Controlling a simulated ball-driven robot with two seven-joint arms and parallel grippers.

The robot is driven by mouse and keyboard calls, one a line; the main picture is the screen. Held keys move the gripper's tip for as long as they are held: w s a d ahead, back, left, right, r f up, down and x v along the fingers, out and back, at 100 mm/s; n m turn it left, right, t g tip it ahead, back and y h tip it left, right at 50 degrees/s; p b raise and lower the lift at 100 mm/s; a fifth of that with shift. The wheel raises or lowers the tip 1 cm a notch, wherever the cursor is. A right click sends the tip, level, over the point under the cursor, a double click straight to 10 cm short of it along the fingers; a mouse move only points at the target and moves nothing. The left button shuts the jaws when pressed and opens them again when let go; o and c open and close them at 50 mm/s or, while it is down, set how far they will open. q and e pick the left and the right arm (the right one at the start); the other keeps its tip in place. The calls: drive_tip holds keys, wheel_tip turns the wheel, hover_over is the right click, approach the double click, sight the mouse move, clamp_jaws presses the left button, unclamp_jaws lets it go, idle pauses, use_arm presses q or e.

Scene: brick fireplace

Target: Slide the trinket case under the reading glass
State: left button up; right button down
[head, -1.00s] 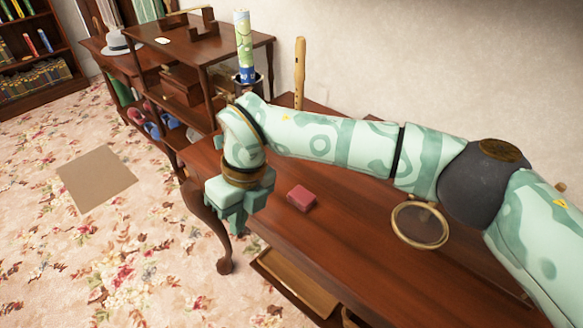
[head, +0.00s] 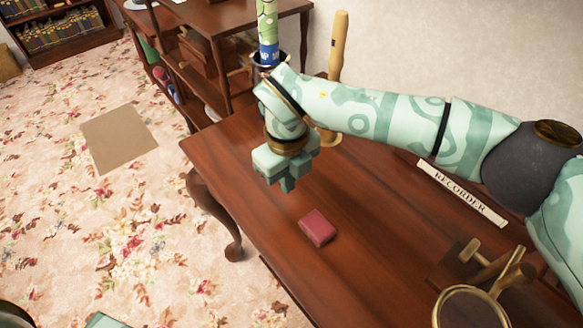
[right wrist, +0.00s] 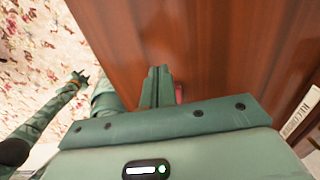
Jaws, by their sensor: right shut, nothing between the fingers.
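The trinket case, a small red box (head: 316,228), lies flat on the wooden table near its left edge. The reading glass, a round brass-rimmed lens (head: 470,306) on a brass stand, is at the lower right, partly cut off by the frame. The case is apart from it. My right gripper (head: 288,184) is shut and empty, pointing down above the table, beyond the case and slightly left of it. In the right wrist view its closed fingers (right wrist: 157,88) mostly hide the case (right wrist: 179,92). My left gripper (right wrist: 80,79) shows small there, its jaws unclear.
A "RECORDER" label (head: 462,193) lies on the table (head: 385,265) near the wall. A wooden recorder (head: 338,50) stands upright at the far end, beside a green and blue tube (head: 267,35). The tabletop between case and lens looks clear.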

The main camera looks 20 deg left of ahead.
sight(301, 216)
wheel_tip(301, 216, down, 4)
drive_tip(key=shift+f+b, duration=0.25)
drive_tip(key=shift+b, duration=0.3)
drive_tip(key=d, duration=0.1)
drive_tip(key=s+d, duration=0.1)
drive_tip(key=shift+s+d, duration=0.65)
drive_tip(key=shift+d, duration=0.05)
